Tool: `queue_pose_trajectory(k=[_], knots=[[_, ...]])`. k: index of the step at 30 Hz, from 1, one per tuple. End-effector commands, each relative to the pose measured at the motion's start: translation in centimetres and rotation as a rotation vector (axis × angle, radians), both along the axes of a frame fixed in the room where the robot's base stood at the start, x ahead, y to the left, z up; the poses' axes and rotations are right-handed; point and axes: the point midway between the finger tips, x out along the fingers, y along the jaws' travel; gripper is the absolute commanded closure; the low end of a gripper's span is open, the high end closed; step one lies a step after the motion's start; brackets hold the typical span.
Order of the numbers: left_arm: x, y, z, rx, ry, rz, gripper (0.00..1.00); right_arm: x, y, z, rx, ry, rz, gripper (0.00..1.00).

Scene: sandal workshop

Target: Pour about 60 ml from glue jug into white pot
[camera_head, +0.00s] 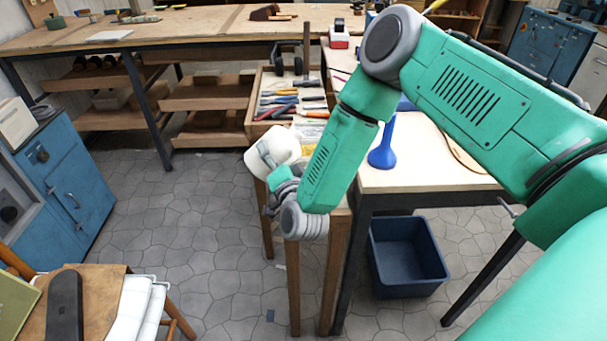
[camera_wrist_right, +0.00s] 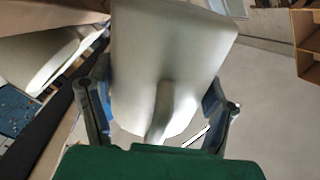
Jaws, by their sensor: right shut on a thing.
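The white glue jug (camera_head: 283,143) is held tilted by my right gripper (camera_head: 276,180), over the near end of the narrow wooden tool bench. In the right wrist view the jug's pale body (camera_wrist_right: 172,45) and its handle fill the middle, with the fingers of my right gripper (camera_wrist_right: 158,108) on both sides. The jug's mouth and contents are hidden. A pale rounded thing (camera_wrist_right: 42,58) shows at the left of the wrist view; I cannot tell whether it is the white pot. I cannot make out the pot in the head view. My left gripper is not in view.
The tool tray (camera_head: 256,108) holds several files and handled tools behind the jug. A blue funnel-shaped thing (camera_head: 384,150) stands on the light table (camera_head: 430,180) to the right. A dark blue bin (camera_head: 408,258) is on the floor below.

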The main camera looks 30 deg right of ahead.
Motion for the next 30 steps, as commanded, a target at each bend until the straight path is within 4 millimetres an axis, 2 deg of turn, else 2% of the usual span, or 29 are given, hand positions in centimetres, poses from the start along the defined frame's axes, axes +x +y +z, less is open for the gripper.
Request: queue_pose_trajectory(k=[1,4,6,9,12,15,30], knots=[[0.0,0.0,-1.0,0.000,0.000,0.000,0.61,0.1,-0.1,-0.9,0.024,-0.008,-0.002,0.68],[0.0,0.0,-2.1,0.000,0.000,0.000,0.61,0.1,-0.3,-2.0,0.071,-0.021,-0.004,0.68],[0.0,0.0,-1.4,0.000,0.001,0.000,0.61,0.1,-0.1,-0.7,0.141,-0.040,-0.003,0.68],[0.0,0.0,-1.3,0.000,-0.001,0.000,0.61,0.2,0.1,0.0,0.233,-0.065,-0.003,0.68],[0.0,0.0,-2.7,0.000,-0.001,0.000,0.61,0.1,0.2,-1.3,0.300,-0.080,-0.003,0.68],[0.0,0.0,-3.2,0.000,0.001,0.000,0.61,0.3,0.4,-1.6,0.361,-0.096,-0.001,0.68],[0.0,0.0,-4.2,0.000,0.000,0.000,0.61,0.2,0.4,-0.7,0.570,-0.155,0.000,0.68]])
